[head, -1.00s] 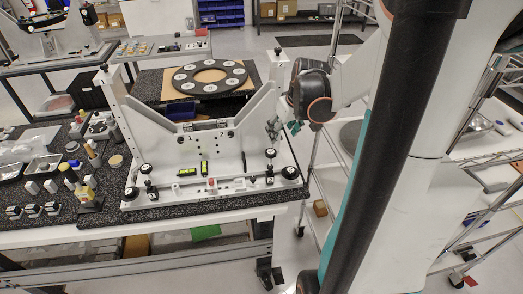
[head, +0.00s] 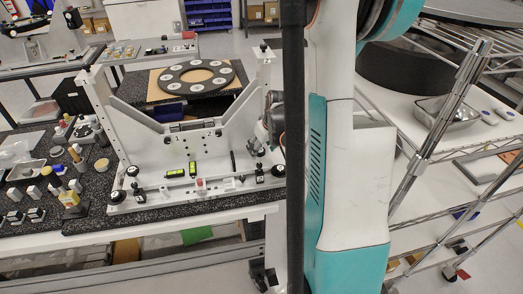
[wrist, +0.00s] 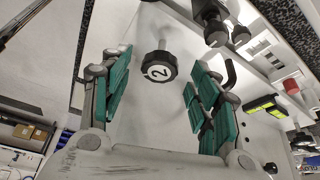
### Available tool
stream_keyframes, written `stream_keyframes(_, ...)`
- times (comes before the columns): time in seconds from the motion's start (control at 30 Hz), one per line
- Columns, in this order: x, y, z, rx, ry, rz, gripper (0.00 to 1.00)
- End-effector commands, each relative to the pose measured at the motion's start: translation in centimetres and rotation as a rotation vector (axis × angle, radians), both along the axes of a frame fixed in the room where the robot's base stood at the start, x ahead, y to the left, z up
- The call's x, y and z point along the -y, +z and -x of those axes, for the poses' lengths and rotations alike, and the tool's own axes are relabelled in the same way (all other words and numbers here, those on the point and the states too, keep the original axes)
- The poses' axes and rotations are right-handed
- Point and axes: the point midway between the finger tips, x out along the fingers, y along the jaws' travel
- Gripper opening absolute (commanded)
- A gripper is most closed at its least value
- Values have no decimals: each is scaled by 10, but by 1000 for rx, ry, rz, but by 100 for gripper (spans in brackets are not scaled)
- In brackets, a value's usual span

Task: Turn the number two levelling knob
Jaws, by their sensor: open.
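The number two levelling knob (wrist: 158,68) is a black, ridged knob with a white face marked "2", on a pale stem. In the wrist view it shows between the two teal-padded fingers of my gripper (wrist: 157,80), with clear gaps on both sides. My gripper is open and holds nothing. How far the knob lies beyond the fingertips is hard to tell. In the head view the white mirror fixture (head: 185,150) stands on a black speckled slab, and my gripper is at its right end, partly hidden by my arm. I cannot single out the number two knob there.
A bent black lever (wrist: 230,73) and other black knobs (wrist: 215,30) lie close to the right finger. Two yellow-green levels (head: 175,173) and a red-topped part (head: 200,183) sit on the fixture base. Small parts crowd the slab's left side. A wire rack (head: 450,165) stands at right.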

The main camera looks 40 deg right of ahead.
Motion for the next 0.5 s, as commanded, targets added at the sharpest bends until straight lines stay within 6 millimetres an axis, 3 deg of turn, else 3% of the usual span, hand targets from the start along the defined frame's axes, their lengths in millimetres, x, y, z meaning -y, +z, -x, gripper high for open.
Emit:
stream_keyframes(0.47, 1, -11, -4, 0, 0, 0, 56)
stream_keyframes(0.5, 1, -11, -4, 0, 0, 0, 47)
